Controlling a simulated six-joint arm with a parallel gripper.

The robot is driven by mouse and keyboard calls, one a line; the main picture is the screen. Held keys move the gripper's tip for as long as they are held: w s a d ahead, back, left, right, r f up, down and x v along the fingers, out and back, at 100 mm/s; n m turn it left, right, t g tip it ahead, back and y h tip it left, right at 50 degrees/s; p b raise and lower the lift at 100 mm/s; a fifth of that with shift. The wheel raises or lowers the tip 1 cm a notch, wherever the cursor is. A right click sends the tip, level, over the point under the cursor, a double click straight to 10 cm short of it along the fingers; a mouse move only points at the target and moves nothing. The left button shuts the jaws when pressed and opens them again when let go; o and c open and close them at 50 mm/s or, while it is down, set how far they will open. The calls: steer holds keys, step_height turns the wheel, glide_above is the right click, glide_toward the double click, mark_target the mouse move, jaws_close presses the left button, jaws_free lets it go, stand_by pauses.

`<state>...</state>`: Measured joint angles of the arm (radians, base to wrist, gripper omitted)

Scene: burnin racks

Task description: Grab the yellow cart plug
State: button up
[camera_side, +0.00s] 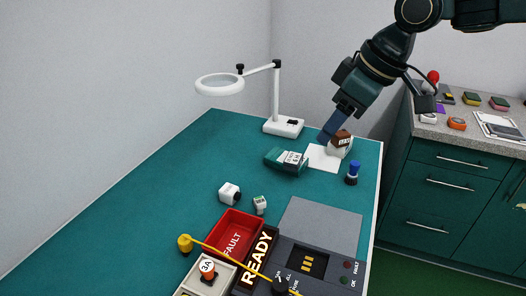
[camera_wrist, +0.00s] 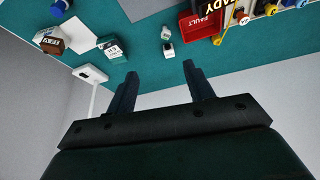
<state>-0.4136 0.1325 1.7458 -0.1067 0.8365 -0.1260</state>
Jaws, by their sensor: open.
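A yellow plug (camera_side: 185,243) stands at the left of the red FAULT bin, with a thin yellow cord (camera_side: 232,262) running from it towards the front right. In the wrist view a yellow piece beside the red bin (camera_wrist: 217,40) looks like the same plug. Whether it is the cart plug, I cannot tell. My gripper (camera_side: 329,134) is high at the back right of the table, far from the plug. In the wrist view its two fingers (camera_wrist: 160,71) are apart with nothing between them.
The red FAULT bin (camera_side: 216,238), black READY strip (camera_side: 240,277) and grey test unit (camera_side: 327,226) fill the front. A white magnifier lamp (camera_side: 284,127), green box (camera_side: 279,165), brown-topped block (camera_side: 338,148) and blue-topped bottle (camera_side: 352,176) stand behind. The table's left side is clear.

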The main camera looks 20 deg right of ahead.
steer(key=w+a+f+n+g, duration=0.1)
steer(key=w+a+f, duration=0.15)
steer(key=a, duration=0.35)
steer(key=w+a+f+n, duration=0.2)
steer(key=a+f, duration=0.2)
steer(key=a, duration=0.2)
steer(key=n+g+y, duration=0.1)
steer(key=n, duration=0.1)
glide_toward(187, 238)
steer(key=shift+v, duration=1.2)
steer(key=shift+w+a, duration=0.1)
steer(key=shift+w, duration=0.05)
steer(key=shift+x, duration=4.2)
steer(key=shift+f, duration=0.15)
steer(key=shift+x, duration=2.45)
steer(key=c, duration=1.1)
